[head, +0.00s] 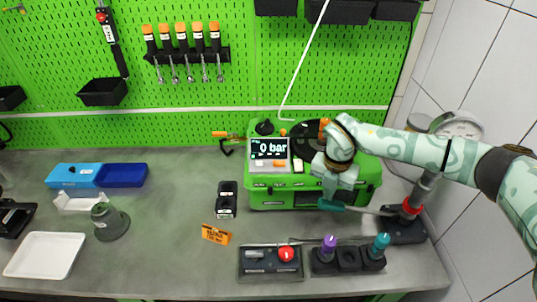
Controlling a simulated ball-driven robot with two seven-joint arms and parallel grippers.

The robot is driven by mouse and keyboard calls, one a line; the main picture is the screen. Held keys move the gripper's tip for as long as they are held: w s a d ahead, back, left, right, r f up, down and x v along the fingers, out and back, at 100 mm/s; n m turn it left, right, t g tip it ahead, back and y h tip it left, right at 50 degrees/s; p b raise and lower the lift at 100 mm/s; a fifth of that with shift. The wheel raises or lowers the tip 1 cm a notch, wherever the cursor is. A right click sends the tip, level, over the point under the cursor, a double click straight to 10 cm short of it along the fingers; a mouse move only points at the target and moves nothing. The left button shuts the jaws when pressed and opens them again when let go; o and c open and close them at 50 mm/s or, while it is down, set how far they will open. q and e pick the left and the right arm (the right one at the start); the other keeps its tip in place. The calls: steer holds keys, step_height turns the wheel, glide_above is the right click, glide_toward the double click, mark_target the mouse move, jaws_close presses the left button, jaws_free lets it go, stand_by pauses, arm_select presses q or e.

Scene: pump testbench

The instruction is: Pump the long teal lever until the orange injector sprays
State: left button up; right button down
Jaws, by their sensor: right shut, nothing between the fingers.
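The long lever's teal grip (331,205) lies low in front of the green test unit (262,195). Its grey rod runs right to a dark pump base (404,228) with a red collar. My right gripper (331,192) points down just above the teal grip. It is shut and empty; whether it touches the grip I cannot tell. An orange-ended part (220,134) sticks out left of the unit and may be the injector; no spray shows. The unit's display (269,148) reads 0 bar. My left gripper is not in view.
A round gauge (457,125) stands behind my right forearm. A control box with a red button (286,254) and a holder with purple (329,243) and teal-topped (380,243) pieces stand at the front edge.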

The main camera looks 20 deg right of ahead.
steer(key=shift+f, duration=0.15)
stand_by(0.4)
step_height(320, 180, down, 8)
steer(key=b, duration=0.4)
steer(key=shift+a+b, duration=0.4)
stand_by(0.4)
steer(key=shift+w+r, duration=0.1)
steer(key=shift+r, duration=0.1)
steer(key=r+p, duration=0.4)
steer(key=d+r+p, duration=0.1)
steer(key=r+p, duration=0.1)
steer(key=shift+r, duration=0.2)
steer(key=shift+f, duration=0.1)
steer(key=shift+a+f, duration=0.1)
